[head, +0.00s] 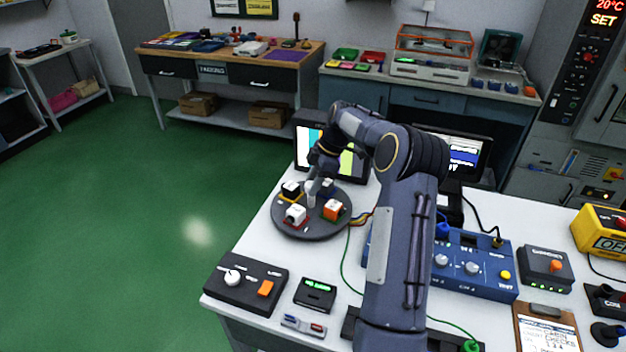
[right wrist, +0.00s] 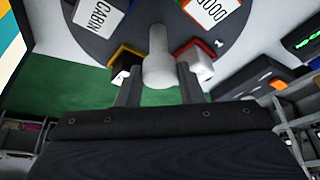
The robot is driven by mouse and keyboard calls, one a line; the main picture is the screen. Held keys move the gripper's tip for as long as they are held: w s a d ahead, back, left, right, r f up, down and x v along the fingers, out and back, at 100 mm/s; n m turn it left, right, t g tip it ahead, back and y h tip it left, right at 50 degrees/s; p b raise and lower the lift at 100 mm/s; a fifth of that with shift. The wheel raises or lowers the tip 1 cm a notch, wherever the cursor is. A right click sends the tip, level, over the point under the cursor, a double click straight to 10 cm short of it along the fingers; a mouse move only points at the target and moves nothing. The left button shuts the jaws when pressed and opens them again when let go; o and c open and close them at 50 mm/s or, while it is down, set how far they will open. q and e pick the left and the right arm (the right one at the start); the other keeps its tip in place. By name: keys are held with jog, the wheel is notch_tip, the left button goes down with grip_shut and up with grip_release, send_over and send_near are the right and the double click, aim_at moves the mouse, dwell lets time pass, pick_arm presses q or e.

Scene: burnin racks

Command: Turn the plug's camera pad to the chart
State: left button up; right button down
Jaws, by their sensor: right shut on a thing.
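A round dark turntable (head: 290,226) stands on the white bench, carrying several small camera blocks on coloured pads. A white block on a red pad (head: 296,214) is at the front, an orange and white block on a green pad (head: 333,210) at the right, and a black and white block on a yellow pad (head: 291,189) at the left. My right gripper (head: 314,184) is shut on the white centre post (right wrist: 158,65). Labels CABIN (right wrist: 98,13) and DOOR (right wrist: 208,10) show on the turntable. A colour-bar chart screen (head: 356,164) stands behind it. My left gripper is out of view.
A black control box (head: 246,283), a small green-display box (head: 315,294) and a blue box (head: 480,267) stand on the bench. Coloured wires run right of the turntable. A clipboard (head: 546,328) lies at the front right. My right arm hides the bench middle.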

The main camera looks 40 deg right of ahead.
jog(key=shift+d+r+n+g+p, duration=0.1)
jog(key=shift+n+g+p, duration=0.2)
jog(key=shift+n+p, duration=0.5)
jog(key=shift+n, duration=0.7)
jog(key=c, duration=1)
grip_release()
jog(key=w+v, duration=0.1)
jog(key=v, duration=0.6)
jog(key=shift+s+d+r+y, duration=0.25)
jog(key=shift+s+y, duration=0.05)
jog(key=shift+s, duration=0.05)
